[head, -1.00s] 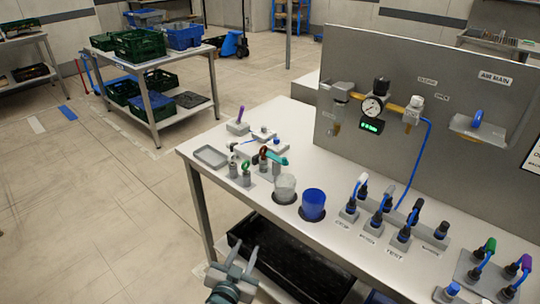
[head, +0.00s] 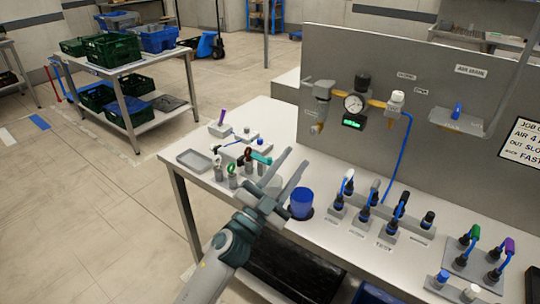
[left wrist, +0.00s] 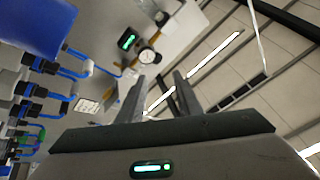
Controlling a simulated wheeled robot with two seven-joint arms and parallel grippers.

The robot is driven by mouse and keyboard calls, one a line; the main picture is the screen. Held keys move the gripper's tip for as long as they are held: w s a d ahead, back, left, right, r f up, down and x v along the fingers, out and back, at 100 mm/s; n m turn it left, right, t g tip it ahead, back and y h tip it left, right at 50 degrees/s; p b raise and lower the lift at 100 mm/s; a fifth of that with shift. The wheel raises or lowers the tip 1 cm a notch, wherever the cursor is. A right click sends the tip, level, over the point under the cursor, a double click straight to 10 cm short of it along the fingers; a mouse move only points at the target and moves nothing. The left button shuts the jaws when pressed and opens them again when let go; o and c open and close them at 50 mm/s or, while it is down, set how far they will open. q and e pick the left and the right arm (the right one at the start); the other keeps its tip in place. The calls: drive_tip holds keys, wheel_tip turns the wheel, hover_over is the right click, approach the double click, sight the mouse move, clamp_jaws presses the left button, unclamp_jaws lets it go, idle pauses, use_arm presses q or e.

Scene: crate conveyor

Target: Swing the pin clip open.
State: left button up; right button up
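I cannot tell for certain which part is the pin clip. Small fittings stand at the left end of the grey bench (head: 185,143) in the head view, among them a teal-handled piece (head: 261,158) and a post with a green ring (head: 232,169). A blue handle (head: 457,110) sits on a bracket of the upright panel, under the air main label. My left gripper (head: 298,158) is open and empty above the bench, in front of the blue cup's left side. In the left wrist view its fingers (left wrist: 160,82) are apart with nothing between them. My right gripper is not in view.
A blue cup (head: 302,203) stands right of my left gripper. Blue-hosed couplings (head: 365,208) stand in a row to the right. The panel (head: 430,75) carries a gauge (head: 354,103) and a white-topped valve (head: 396,101). A grey tray (head: 195,160) lies at the bench's left end.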

use_arm(q)
drive_tip(key=s+d+r+m+g+h, duration=0.4)
drive_tip(key=d+r+m+g+h, duration=0.25)
drive_tip(key=d+m+g, duration=0.55)
drive_tip(key=s+d+f+m+g+y, duration=0.3)
drive_tip(key=d+m+g+y, duration=0.3)
drive_tip(key=m, duration=0.3)
drive_tip(key=w+a+f+t+y, duration=0.1)
drive_tip(key=w+a+f+y, duration=0.2)
drive_tip(key=w+a+y, duration=0.45)
drive_tip(key=w+a+r+n+t+y, duration=0.1)
drive_tip(key=w+a+r+t+y, duration=0.1)
drive_tip(key=w+a+r+y, duration=0.2)
drive_tip(key=w+a+r+n+t+y, duration=0.1)
drive_tip(key=w+a+r+n+y, duration=0.1)
drive_tip(key=a, duration=0.8)
drive_tip(key=w+r+y, duration=0.1)
drive_tip(key=y, duration=0.1)
drive_tip(key=shift+w+a+r+t+y, duration=0.2)
drive_tip(key=shift+w+r+t+y, duration=0.15)
drive_tip(key=shift+t+y, duration=0.05)
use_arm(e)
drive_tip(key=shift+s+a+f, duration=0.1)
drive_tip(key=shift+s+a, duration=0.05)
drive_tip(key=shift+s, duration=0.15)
use_arm(q)
drive_tip(key=shift+f, duration=0.1)
